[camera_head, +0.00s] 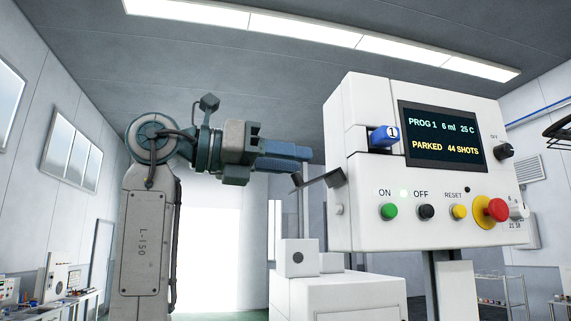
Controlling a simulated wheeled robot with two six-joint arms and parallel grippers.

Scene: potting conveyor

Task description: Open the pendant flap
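The pendant (365,225) is a white box with a dark screen (440,137) reading "PARKED 44 SHOTS" and a row of buttons below. A dark, bent, flap-like plate (322,180) juts out from its left side; I cannot tell for sure that it is the flap or how far it is swung. My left gripper (304,160) reaches in from the left with its blue fingers close together, no gap showing and nothing seen between them. Its tips are just above and left of the dark plate; contact is unclear. My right gripper is not in view.
A blue piece marked 1 (384,137) sticks out beside the screen. Green (389,211), black (426,212) and yellow (459,212) buttons and a red knob (497,210) line the front. White boxes (298,258) stand below on a white cabinet (345,296).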

